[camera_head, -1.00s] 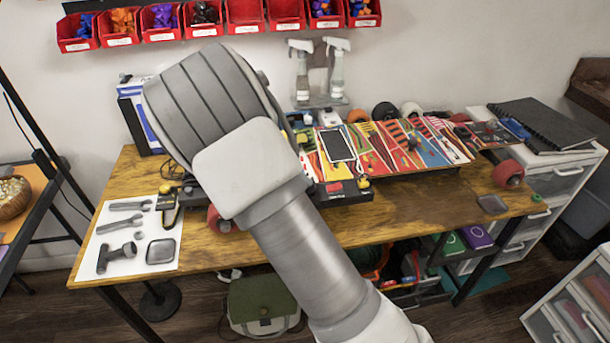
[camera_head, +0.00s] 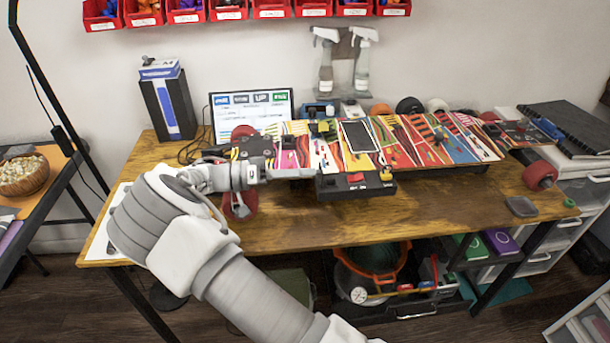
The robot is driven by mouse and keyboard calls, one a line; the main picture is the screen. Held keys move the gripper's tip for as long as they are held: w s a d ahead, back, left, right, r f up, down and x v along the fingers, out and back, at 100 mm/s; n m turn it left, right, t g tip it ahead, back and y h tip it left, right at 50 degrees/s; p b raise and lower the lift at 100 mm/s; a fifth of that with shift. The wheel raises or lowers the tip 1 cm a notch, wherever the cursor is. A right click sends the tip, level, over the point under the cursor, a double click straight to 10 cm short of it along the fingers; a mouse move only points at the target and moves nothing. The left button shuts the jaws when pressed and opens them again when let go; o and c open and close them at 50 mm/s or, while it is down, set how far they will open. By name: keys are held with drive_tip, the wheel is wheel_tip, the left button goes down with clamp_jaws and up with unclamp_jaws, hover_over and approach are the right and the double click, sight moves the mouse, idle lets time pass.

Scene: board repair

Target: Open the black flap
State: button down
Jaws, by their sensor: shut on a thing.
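A long electric skateboard (camera_head: 470,140) with a bright patterned deck lies across the wooden table. A small black piece (camera_head: 257,146), which looks like the black flap, is at its left end, with yellow wires beside it. My gripper (camera_head: 275,172) is at the board's front left edge, just below this piece, pointing right. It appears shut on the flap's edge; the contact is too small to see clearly. How far the flap stands open I cannot tell.
A black box (camera_head: 355,186) with red and yellow controls is right of my gripper, at the board's front edge. A red wheel (camera_head: 240,206) is close below my wrist. A screen (camera_head: 252,106) stands behind.

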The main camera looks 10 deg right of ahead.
drive_tip(key=shift+a+f+h, duration=0.1)
drive_tip(key=shift+h, duration=0.3)
drive_tip(key=c, duration=0.8)
unclamp_jaws()
drive_tip(key=shift+c, duration=0.2)
drive_tip(key=shift+a, duration=0.15)
